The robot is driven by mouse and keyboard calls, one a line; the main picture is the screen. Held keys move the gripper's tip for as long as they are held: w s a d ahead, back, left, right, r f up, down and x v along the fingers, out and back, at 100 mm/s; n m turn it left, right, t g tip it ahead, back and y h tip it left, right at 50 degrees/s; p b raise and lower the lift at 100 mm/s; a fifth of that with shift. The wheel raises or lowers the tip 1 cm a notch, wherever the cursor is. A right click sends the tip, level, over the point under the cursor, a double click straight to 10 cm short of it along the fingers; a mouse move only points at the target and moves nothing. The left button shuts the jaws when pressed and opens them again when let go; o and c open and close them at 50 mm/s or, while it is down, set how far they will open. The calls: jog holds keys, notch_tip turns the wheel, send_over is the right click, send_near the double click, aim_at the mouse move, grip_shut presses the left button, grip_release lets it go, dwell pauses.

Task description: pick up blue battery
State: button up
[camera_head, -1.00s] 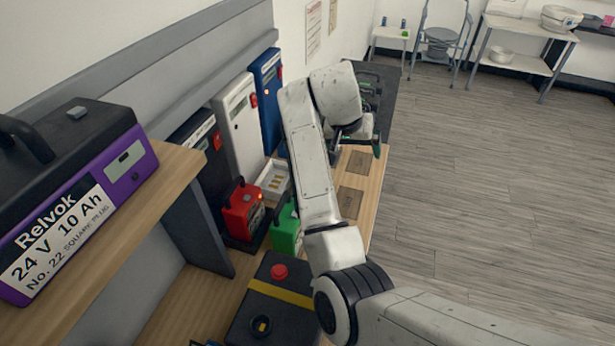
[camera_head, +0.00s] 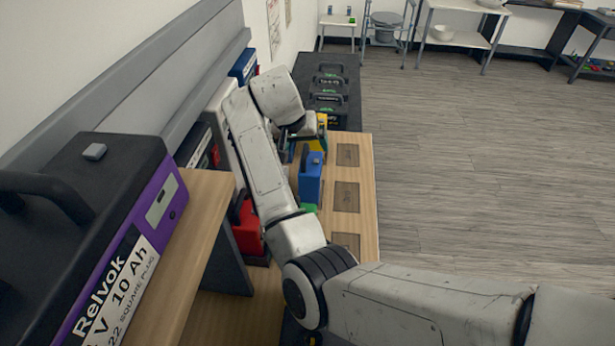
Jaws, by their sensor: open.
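The blue battery (camera_head: 311,180) stands upright on the wooden bench top (camera_head: 368,228), right of my forearm. My gripper (camera_head: 296,149) is just beyond and above it, partly hidden behind my own wrist. Its jaws are open, and I see nothing held between them. A gap between gripper and blue battery cannot be judged clearly.
A yellow battery (camera_head: 319,143) stands just behind the blue one. A green one (camera_head: 309,208) and a red one (camera_head: 247,228) are partly hidden by my arm. Black batteries (camera_head: 327,85) line a dark surface at the back. A purple-black Relvok battery (camera_head: 150,215) sits near left.

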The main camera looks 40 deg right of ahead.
aim_at(307, 150)
jog(key=shift+p+x, duration=0.7)
jog(key=shift+x, duration=2.7)
jog(key=shift+w, duration=0.1)
jog(key=shift+c, duration=0.2)
grip_shut()
jog(key=shift+w+r, duration=0.1)
jog(key=shift+r, duration=0.1)
